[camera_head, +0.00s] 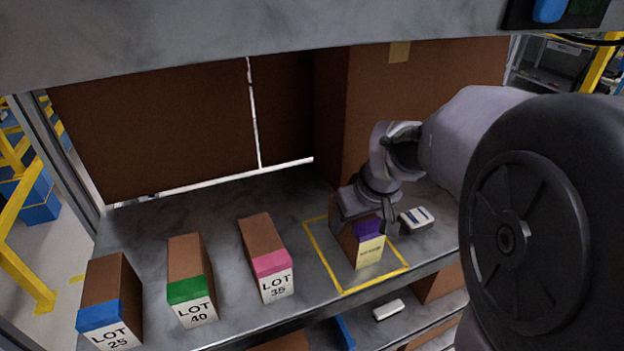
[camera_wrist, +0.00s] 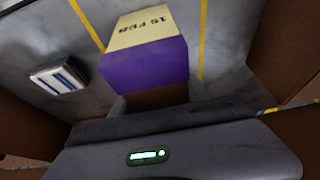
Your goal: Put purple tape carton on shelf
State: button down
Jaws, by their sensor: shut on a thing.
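The purple tape carton (camera_head: 367,250) is a brown box with a purple band and a pale yellow label. It stands inside the yellow outlined square (camera_head: 342,289) on the grey shelf (camera_head: 215,225). My gripper (camera_head: 368,212) is around the carton from above and behind, shut on it. In the wrist view the carton (camera_wrist: 145,65) shows its purple band and a label reading "15 FEB", held between the fingers (camera_wrist: 155,100). Whether its base touches the shelf is hard to tell.
Cartons with blue (camera_head: 110,300), green (camera_head: 190,280) and pink (camera_head: 265,256) bands stand to the left. A small white box with blue stripes (camera_head: 417,219) lies just right of the square. A large brown box (camera_head: 420,100) stands behind. A grey upper shelf (camera_head: 250,35) hangs above.

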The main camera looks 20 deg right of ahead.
jog(key=c, duration=0.5)
grip_release()
jog(key=shift+f, duration=0.1)
jog(key=shift+r+p, duration=0.4)
jog(key=p+v, duration=0.1)
jog(key=v, duration=0.1)
jog(key=p+v, duration=0.1)
jog(key=v, duration=0.2)
jog(key=a+p+v, duration=0.1)
jog(key=v, duration=0.1)
jog(key=shift+s+r, duration=0.3)
jog(key=s+a+m, duration=0.1)
jog(key=s+a, duration=0.4)
jog(key=s+a+r+m+y, duration=0.1)
jog(key=s+a+m, duration=0.1)
jog(key=s+a, duration=0.2)
jog(key=s+a+m+t, duration=0.1)
jog(key=s+a, duration=0.4)
jog(key=a, duration=0.1)
jog(key=shift+s+a+r+m+y, duration=0.1)
jog(key=shift+s+r+m+y, duration=0.2)
jog(key=shift+s+m+y, duration=0.1)
